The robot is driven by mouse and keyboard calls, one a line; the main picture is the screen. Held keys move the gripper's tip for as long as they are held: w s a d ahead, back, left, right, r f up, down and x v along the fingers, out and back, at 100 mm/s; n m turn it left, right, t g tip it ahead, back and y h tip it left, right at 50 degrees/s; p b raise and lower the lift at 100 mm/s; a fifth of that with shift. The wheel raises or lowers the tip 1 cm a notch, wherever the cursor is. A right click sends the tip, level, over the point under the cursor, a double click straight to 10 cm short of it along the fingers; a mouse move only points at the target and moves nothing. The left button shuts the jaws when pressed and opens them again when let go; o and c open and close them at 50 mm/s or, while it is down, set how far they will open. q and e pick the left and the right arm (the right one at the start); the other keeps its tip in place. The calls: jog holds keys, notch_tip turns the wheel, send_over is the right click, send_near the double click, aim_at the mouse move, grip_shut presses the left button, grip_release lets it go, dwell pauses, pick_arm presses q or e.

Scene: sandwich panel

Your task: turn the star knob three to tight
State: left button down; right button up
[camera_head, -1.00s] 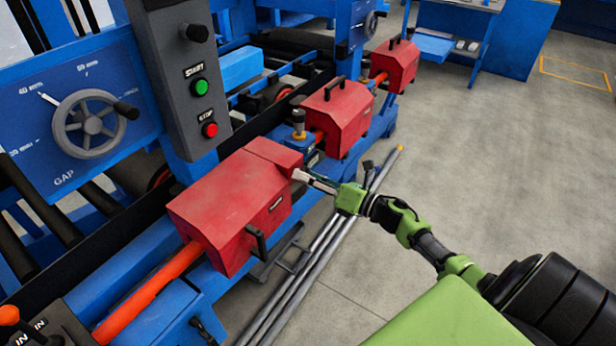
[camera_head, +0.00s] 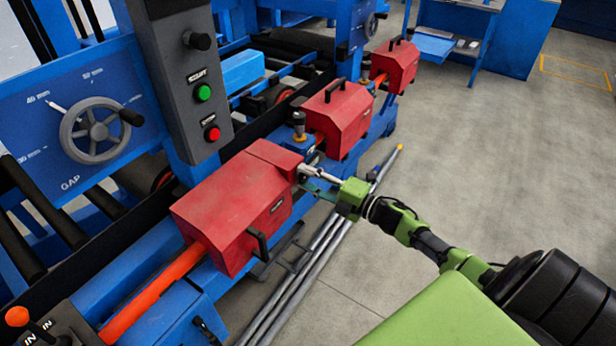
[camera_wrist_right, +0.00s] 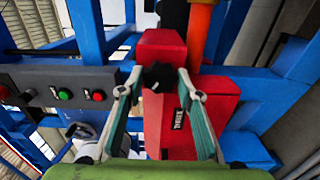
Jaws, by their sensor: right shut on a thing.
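A black star knob (camera_wrist_right: 158,77) shows in the wrist view on the end face of a red guard housing (camera_wrist_right: 160,48). In the head view the right gripper (camera_head: 304,176) reaches the housing's far right corner. Which number the knob has cannot be read. My left gripper is not in view.
Two more red housings (camera_head: 340,115) (camera_head: 393,65) stand further along the blue machine. A grey control post (camera_head: 175,70) with green and red buttons and a handwheel (camera_head: 92,130) are at the left. Grey rails (camera_head: 310,270) run along the floor. The floor at right (camera_head: 500,180) is clear.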

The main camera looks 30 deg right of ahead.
jog(key=m+p, duration=0.1)
jog(key=m, duration=0.4)
jog(key=shift+d+r+m, duration=0.1)
jog(key=shift+r+m, duration=0.05)
jog(key=shift+m, duration=0.15)
jog(key=m+p, duration=0.1)
jog(key=m, duration=0.4)
jog(key=shift+m, duration=0.3)
jog(key=o, duration=1.1)
jog(key=v, duration=1.2)
